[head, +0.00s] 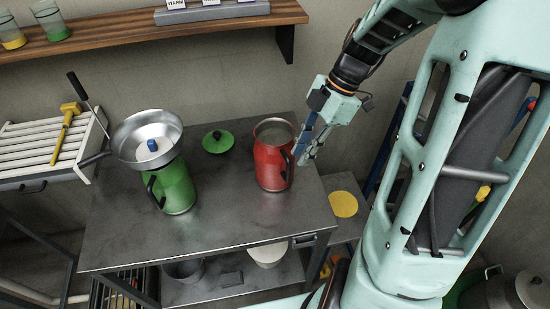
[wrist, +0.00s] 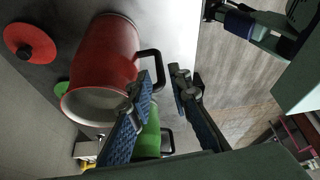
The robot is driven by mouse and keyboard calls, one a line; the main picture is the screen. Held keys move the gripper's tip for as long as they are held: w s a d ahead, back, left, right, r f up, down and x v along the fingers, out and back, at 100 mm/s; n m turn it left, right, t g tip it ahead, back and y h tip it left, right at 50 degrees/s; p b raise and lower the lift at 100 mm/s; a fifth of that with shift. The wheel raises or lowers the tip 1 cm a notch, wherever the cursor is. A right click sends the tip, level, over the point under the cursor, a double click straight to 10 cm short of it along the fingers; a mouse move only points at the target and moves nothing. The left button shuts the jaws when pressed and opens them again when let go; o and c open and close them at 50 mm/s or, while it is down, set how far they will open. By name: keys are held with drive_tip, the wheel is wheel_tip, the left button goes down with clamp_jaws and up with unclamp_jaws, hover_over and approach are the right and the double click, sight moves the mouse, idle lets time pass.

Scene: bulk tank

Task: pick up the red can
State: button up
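The red can (head: 269,166) stands upright and open-topped on the grey metal table, with a black handle on its right side. In the wrist view the red can (wrist: 106,48) fills the upper left, its handle (wrist: 158,64) pointing towards my fingers. My gripper (head: 303,157) is just right of the can, on the handle side, pointing down. In the wrist view my gripper (wrist: 166,82) is open, with a clear gap between its blue-padded fingers. The left fingertip overlaps the lower handle; I cannot tell whether it touches. Nothing is held.
A green can (head: 177,188) with a metal strainer bowl (head: 128,130) on top stands left. A green lid (head: 218,141) lies behind, between the cans. A red lid (wrist: 30,42) shows in the wrist view. The table front (head: 225,230) is clear. A shelf (head: 130,24) hangs above.

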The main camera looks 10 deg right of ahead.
sight(288, 182)
drive_tip(key=x, duration=0.9)
drive_tip(key=shift+w+f+p, duration=0.1)
drive_tip(key=shift+f+p, duration=0.2)
drive_tip(key=shift+f, duration=0.15)
clamp_jaws()
drive_tip(key=shift+r, duration=0.1)
